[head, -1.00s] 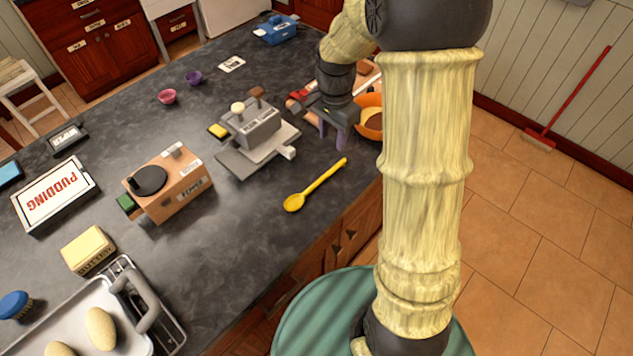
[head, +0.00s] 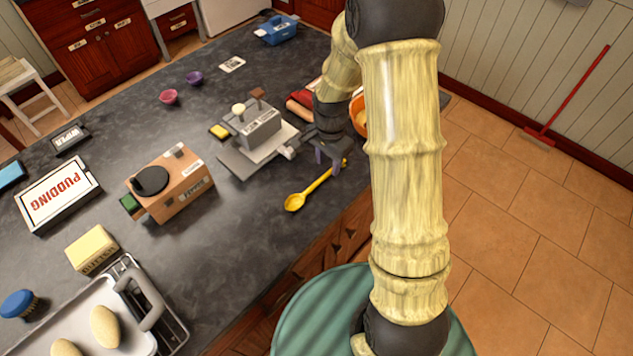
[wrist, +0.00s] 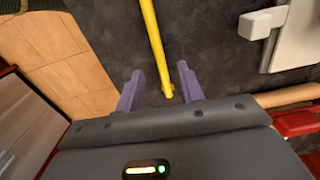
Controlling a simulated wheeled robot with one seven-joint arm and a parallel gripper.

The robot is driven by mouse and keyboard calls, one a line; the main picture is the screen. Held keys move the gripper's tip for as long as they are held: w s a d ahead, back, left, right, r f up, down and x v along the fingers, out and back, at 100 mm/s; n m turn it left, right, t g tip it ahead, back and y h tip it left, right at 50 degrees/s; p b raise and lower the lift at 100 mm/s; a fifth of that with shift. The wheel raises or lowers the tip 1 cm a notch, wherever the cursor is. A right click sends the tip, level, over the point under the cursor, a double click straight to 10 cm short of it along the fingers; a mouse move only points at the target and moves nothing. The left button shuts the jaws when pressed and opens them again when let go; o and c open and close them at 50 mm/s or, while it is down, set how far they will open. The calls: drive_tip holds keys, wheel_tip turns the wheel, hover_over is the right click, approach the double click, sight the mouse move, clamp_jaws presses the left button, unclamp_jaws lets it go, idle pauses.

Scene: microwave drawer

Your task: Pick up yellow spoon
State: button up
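The yellow spoon (head: 308,194) lies on the dark countertop near its front edge, bowl end toward the lower left and handle toward the upper right. In the wrist view its handle (wrist: 153,40) runs down from the top edge, and its end lies between the fingers. My gripper (head: 331,160) is over the handle end in the head view. In the wrist view my gripper (wrist: 157,88) is open, with one purple finger on each side of the handle and gaps showing. The spoon's bowl is out of the wrist view.
A grey machine (head: 258,132) on a light base stands just left of my gripper. An orange bowl (head: 358,115) is partly hidden behind my arm. A brown box-shaped appliance (head: 172,184) is further left. The countertop (head: 245,240) left of the spoon is clear.

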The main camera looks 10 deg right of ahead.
sight(326, 174)
drive_tip(key=shift+s+a+f, duration=0.1)
drive_tip(key=shift+a+f, duration=0.05)
drive_tip(key=shift+f, duration=0.5)
drive_tip(key=shift+s+a+f, duration=0.1)
drive_tip(key=shift+a+f, duration=0.05)
drive_tip(key=shift+f, duration=0.45)
drive_tip(key=shift+w+f, duration=0.1)
drive_tip(key=shift+f, duration=0.45)
clamp_jaws()
